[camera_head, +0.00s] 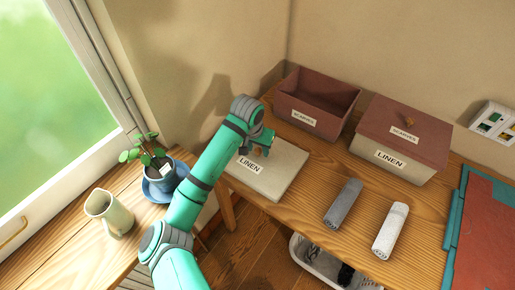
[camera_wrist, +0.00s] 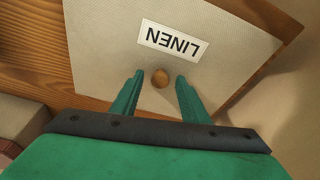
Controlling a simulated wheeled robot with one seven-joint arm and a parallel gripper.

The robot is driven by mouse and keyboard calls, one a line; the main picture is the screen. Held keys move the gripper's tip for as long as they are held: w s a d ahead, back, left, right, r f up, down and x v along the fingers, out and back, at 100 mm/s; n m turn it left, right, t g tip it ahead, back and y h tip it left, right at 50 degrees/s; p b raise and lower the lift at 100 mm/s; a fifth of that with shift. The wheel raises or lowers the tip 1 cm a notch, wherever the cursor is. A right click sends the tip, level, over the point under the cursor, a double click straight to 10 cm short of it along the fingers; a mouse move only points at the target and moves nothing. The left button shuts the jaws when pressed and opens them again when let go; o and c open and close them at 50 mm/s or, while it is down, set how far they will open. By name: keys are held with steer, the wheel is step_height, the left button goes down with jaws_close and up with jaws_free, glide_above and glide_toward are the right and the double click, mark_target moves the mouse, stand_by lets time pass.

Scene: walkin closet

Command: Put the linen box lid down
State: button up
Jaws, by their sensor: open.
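The linen box lid (camera_head: 284,180) is a cream square with a LINEN label, lying flat on the wooden bench at its left end. In the wrist view the lid (camera_wrist: 105,50) shows a round wooden knob (camera_wrist: 160,77). My gripper (camera_head: 258,152) is low over the lid. In the wrist view my gripper (camera_wrist: 159,79) is open, with one finger on each side of the knob and visible gaps. The cream linen box (camera_head: 390,165) stands to the right, topped by a dark red lid (camera_head: 405,125) labelled SCARVES.
An open dark red SCARVES box (camera_head: 312,118) stands behind the lid. A grey roll (camera_head: 343,203) and a white roll (camera_head: 390,228) lie in front of the boxes. A potted plant (camera_head: 160,172) and a jug (camera_head: 108,211) stand on the left ledge.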

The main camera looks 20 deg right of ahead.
mark_target(254, 162)
steer(key=v, duration=1.2)
